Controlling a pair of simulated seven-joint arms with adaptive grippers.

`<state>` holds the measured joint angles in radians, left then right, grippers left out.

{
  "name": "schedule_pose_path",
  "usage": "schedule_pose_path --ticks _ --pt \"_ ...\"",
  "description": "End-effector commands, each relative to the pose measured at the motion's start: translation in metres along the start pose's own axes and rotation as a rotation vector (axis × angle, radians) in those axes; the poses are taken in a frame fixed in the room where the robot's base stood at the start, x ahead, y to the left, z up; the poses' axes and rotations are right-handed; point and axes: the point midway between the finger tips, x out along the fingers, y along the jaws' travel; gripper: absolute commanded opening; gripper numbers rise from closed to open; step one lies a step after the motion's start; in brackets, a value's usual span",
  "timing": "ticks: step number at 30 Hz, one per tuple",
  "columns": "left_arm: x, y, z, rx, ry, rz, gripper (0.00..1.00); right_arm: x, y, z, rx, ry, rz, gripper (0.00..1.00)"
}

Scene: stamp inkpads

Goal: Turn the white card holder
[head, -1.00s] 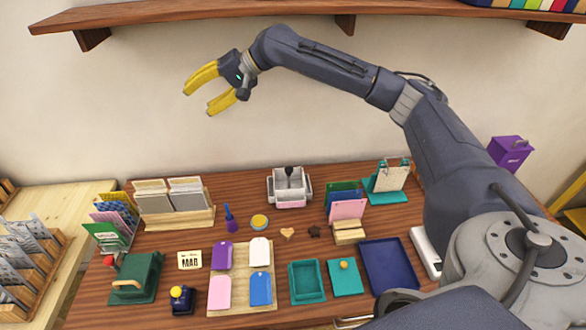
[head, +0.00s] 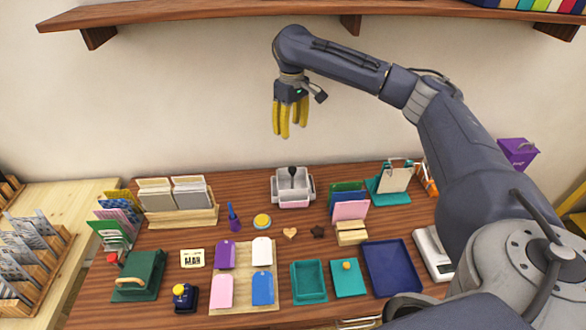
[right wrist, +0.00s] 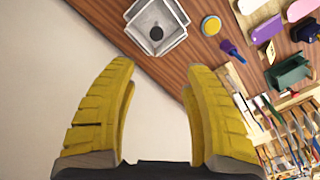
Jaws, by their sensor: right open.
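The white card holder (head: 293,200) looks to be the white carousel-like piece at the back middle of the table, with side pockets, a dark knob on top and a pinkish front. In the right wrist view the white card holder (right wrist: 172,40) is seen from above at the top, with its dark knob in the centre. My right gripper (head: 290,134) hangs above and behind it, yellow fingers pointing down, open and empty. In the right wrist view the gripper's fingers (right wrist: 158,75) are spread, with the holder beyond their tips. My left gripper is not in view.
A wooden rack of cards (head: 180,218) stands to the left of the holder, and a teal clipboard stand (head: 388,192) to the right. A purple stamp (head: 233,218) and a yellow round pad (head: 262,221) lie in front. A wooden shelf (head: 300,8) runs overhead.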

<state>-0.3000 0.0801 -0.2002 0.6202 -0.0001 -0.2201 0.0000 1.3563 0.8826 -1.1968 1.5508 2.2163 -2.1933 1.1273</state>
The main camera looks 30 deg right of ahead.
Motion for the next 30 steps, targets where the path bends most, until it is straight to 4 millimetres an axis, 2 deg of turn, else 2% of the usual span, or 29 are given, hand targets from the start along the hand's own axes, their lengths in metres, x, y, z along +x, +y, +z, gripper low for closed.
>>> schedule_pose_path --ticks 8,30 --pt "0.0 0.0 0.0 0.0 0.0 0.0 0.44 0.016 0.004 0.003 -0.028 -0.012 0.019 0.5" --pt "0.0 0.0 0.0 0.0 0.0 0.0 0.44 0.13 0.006 0.004 -0.024 -0.011 0.017 0.5"
